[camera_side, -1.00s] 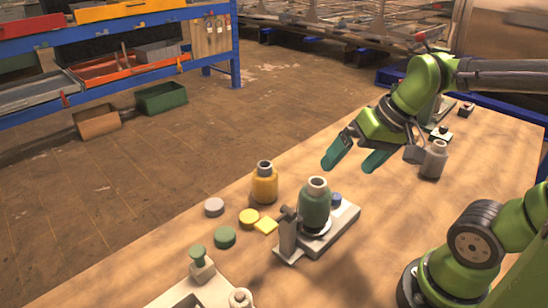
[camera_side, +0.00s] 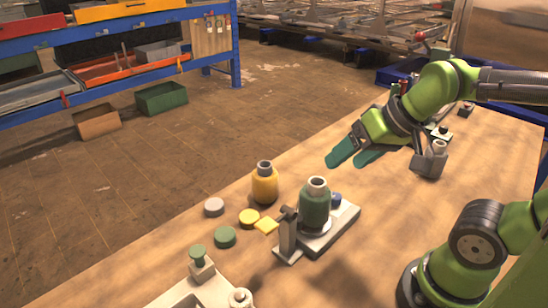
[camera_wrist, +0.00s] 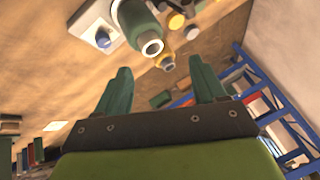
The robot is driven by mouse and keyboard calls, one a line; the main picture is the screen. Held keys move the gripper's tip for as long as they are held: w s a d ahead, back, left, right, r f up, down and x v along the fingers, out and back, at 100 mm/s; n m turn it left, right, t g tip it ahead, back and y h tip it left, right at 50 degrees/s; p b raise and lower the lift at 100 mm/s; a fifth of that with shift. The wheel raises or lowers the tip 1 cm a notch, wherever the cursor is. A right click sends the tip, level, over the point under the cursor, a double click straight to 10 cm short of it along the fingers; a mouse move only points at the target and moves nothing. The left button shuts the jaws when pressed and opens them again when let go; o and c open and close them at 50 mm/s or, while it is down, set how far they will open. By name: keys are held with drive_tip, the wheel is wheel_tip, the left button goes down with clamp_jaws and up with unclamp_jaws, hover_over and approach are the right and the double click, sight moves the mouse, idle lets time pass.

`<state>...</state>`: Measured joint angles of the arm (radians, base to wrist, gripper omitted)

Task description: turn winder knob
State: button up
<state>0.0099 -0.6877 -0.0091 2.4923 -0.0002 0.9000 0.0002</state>
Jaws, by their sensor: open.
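No part is clearly marked as the winder knob. A small blue knob (camera_side: 336,199) sits on the light grey fixture (camera_side: 334,236), behind the green bottle (camera_side: 315,203) standing on it. The knob (camera_wrist: 103,39) and the bottle (camera_wrist: 138,25) also show at the top of the wrist view. A second fixture (camera_side: 207,293) at the bottom edge carries a green knob (camera_side: 198,254) and a pale round part (camera_side: 240,298). My gripper (camera_side: 348,162) is open and empty, tilted above the table, up and right of the green bottle. It also shows in the wrist view (camera_wrist: 160,75).
A yellow bottle (camera_side: 265,183) and several round caps, including a green one (camera_side: 225,237), stand left of the fixture. The table (camera_side: 385,215) is clear between fixture and arm base.

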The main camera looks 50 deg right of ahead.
drive_tip(key=w+d+g, duration=0.1)
drive_tip(key=w+d+f+m+g, duration=0.1)
drive_tip(key=w+d, duration=0.1)
drive_tip(key=w+d+g, duration=0.1)
drive_tip(key=w, duration=0.1)
drive_tip(key=shift+w+d+f+m, duration=0.25)
drive_tip(key=shift+f+m, duration=0.05)
drive_tip(key=shift+f, duration=0.05)
drive_tip(key=shift+c, duration=0.6)
drive_tip(key=m+g, duration=0.3)
drive_tip(key=g, duration=0.3)
approach(335, 195)
drive_tip(key=w+d+r, duration=0.2)
drive_tip(key=d+r, duration=0.1)
drive_tip(key=r, duration=0.2)
drive_tip(key=shift+y, duration=0.7)
drive_tip(key=shift+g, duration=0.4)
drive_tip(key=x, duration=1.5)
drive_tip(key=shift+a, duration=0.1)
drive_tip(key=c, duration=1)
drive_tip(key=shift+c, duration=0.2)
